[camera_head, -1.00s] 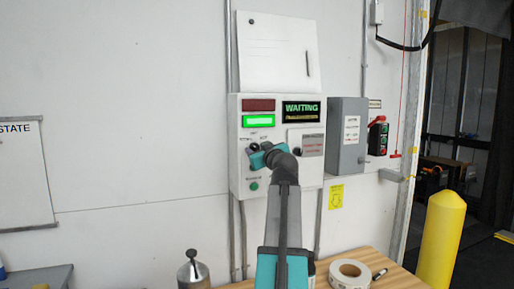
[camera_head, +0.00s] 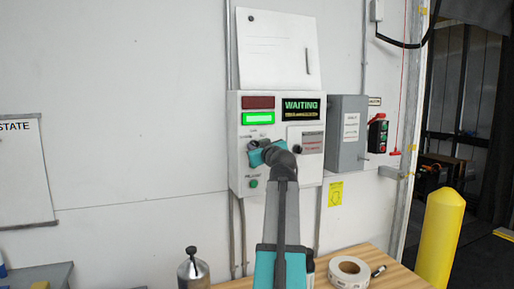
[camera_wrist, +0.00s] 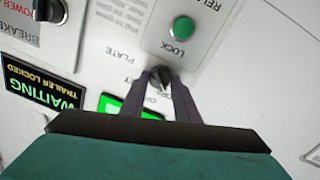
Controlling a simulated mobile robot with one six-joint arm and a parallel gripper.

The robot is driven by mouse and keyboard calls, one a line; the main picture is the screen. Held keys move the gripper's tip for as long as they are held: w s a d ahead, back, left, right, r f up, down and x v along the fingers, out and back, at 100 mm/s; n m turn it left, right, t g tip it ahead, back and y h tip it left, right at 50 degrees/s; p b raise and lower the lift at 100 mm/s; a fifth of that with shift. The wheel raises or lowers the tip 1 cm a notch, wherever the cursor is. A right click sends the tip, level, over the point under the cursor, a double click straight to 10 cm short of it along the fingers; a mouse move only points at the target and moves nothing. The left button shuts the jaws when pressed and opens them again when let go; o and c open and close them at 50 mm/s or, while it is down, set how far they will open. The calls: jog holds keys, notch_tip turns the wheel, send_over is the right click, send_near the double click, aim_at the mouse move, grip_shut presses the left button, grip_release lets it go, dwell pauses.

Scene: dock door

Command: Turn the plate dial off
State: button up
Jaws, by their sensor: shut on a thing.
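The plate dial (camera_wrist: 161,78) is a small black knob on the white control panel (camera_head: 236,180). It shows in the wrist view between my fingertips, with the word PLATE printed beside it. My gripper (camera_wrist: 163,82) is shut on the dial, one finger on each side. In the head view my gripper (camera_head: 254,153) is at the left part of the panel and hides most of the dial. I cannot read clearly which label the dial points to.
A green lock-release button (camera_wrist: 183,27) is close to the dial. The breaker knob (camera_wrist: 49,10) sits farther off. A lit green lamp (camera_head: 258,118) and a WAITING display (camera_head: 301,110) are above. A grey box (camera_head: 347,135) stands right; a wooden table (camera_head: 395,277) is below.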

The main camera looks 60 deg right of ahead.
jog(key=shift+m, duration=0.5)
jog(key=m, duration=0.3)
jog(key=shift+r+m+b, duration=0.1)
jog(key=shift+m+b, duration=0.3)
jog(key=m, duration=0.4)
jog(key=shift+s+d+m+y, duration=0.1)
jog(key=shift+d+m+y, duration=0.05)
jog(key=shift+m+y, duration=0.15)
jog(key=o, duration=1)
jog(key=shift+o, duration=0.2)
